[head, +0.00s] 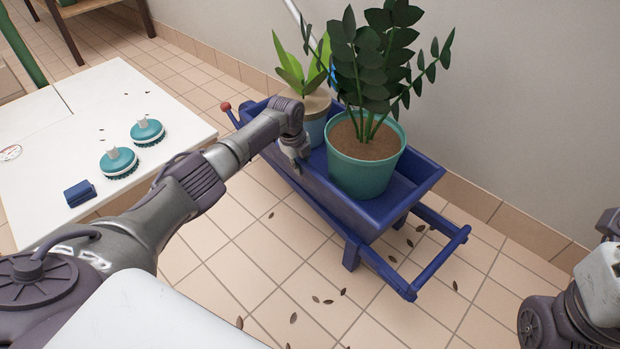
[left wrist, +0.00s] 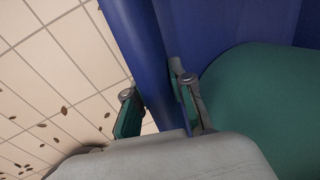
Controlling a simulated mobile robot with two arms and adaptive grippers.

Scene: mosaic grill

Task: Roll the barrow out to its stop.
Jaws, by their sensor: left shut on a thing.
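The blue barrow (head: 372,215) stands on the tiled floor by the wall, with its handle frame (head: 390,277) toward the lower right. My left gripper (head: 297,163) is shut on the barrow's near side wall. In the left wrist view, its two fingers straddle the blue wall (left wrist: 150,60), one on each side. The teal pot fills the right of that view. Only part of my right arm shows at the right edge; its gripper is out of view.
A white table (head: 60,125) at the left holds two teal round brushes (head: 119,163) (head: 147,132) and a blue block (head: 79,193). Leaves lie scattered on the floor. The wall (head: 520,90) runs behind the barrow. Open tiles lie in front of it.

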